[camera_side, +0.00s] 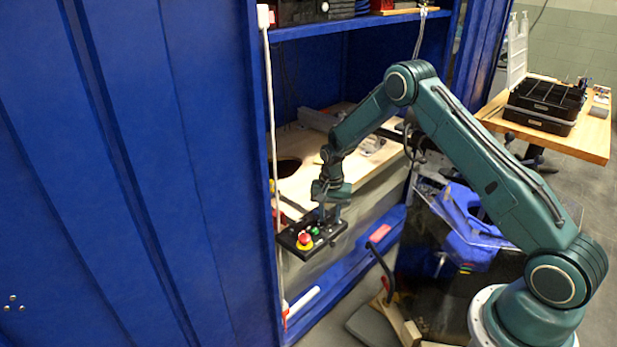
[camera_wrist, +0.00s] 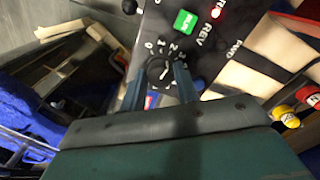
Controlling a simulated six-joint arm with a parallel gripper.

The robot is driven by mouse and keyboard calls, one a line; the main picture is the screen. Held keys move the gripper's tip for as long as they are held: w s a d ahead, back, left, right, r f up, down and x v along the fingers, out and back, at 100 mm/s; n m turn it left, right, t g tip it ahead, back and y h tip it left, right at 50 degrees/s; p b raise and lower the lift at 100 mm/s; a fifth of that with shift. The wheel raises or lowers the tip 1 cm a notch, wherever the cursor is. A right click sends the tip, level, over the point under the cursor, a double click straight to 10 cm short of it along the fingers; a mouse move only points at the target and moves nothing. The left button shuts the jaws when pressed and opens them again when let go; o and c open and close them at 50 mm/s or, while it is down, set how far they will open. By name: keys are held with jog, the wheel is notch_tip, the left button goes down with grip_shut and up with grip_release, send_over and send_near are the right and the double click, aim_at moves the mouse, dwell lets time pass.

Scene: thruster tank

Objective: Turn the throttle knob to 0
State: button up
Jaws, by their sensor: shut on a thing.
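The throttle knob (camera_wrist: 156,68) is a small round black knob on a black control panel (camera_wrist: 215,50). White numerals, 0 among them, run around it in the wrist view. My gripper (camera_wrist: 158,76) is shut on the knob, one finger on each side of it. A light mark shows on the knob, but I cannot tell for certain which numeral it points at. In the side view my gripper (camera_side: 327,213) reaches down onto the panel (camera_side: 325,234), and the knob is hidden there.
A blue metal cabinet (camera_side: 130,150) stands left of the panel. A wooden board (camera_side: 310,180) lies behind my gripper.

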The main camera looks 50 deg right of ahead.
aim_at(330, 216)
jog(key=n, duration=0.5)
jog(key=shift+n, duration=0.3)
jog(key=n, duration=0.5)
jog(key=shift+n, duration=0.3)
jog(key=shift+f, duration=0.1)
jog(key=o, duration=1)
jog(key=shift+r, duration=7)
jog(key=shift+r, duration=0.1)
